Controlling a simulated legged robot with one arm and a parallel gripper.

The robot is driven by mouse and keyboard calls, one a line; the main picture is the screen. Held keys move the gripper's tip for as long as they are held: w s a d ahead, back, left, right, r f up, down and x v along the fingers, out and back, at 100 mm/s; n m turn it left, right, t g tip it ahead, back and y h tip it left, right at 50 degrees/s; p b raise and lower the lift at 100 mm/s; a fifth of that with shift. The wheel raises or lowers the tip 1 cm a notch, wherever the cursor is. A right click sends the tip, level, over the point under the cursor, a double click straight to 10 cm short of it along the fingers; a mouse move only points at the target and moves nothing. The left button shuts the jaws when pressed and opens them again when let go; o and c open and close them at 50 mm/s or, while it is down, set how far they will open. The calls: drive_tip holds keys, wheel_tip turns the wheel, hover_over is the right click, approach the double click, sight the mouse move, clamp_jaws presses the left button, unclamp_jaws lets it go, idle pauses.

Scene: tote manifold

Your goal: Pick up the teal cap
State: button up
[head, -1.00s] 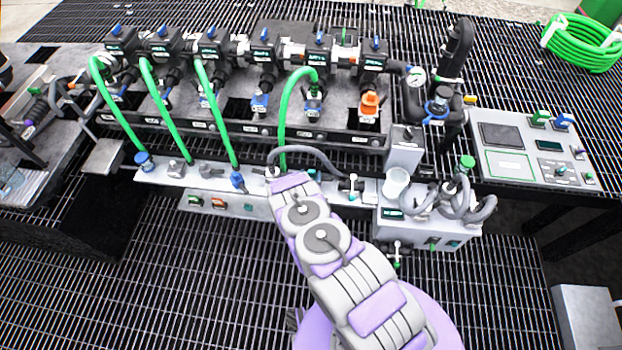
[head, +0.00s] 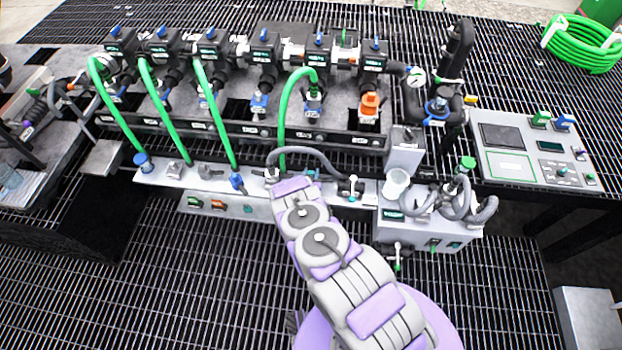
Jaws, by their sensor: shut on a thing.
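My arm reaches up from the bottom right to the white ledge (head: 330,187) in front of the manifold. Its lilac and grey end covers the ledge's middle. My gripper's fingers are hidden behind it, so what they hold does not show. I cannot make out a teal cap with certainty. A small teal-tipped fitting (head: 352,195) stands on the ledge just right of my arm's end. Another small pale teal piece (head: 312,173) shows close beside the arm's end.
Several green hoses (head: 213,110) run from the valves to the ledge. A grey hose (head: 312,150) arches just beyond my arm's end. A white cup (head: 396,183) and looped grey hoses (head: 465,200) stand to the right. A control panel (head: 535,150) lies farther right.

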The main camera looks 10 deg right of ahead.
sight(311, 172)
drive_tip(key=shift+c, duration=0.7)
drive_tip(key=shift+r, duration=0.1)
drive_tip(key=shift+r+p, duration=1.45)
drive_tip(key=shift+r, duration=3.45)
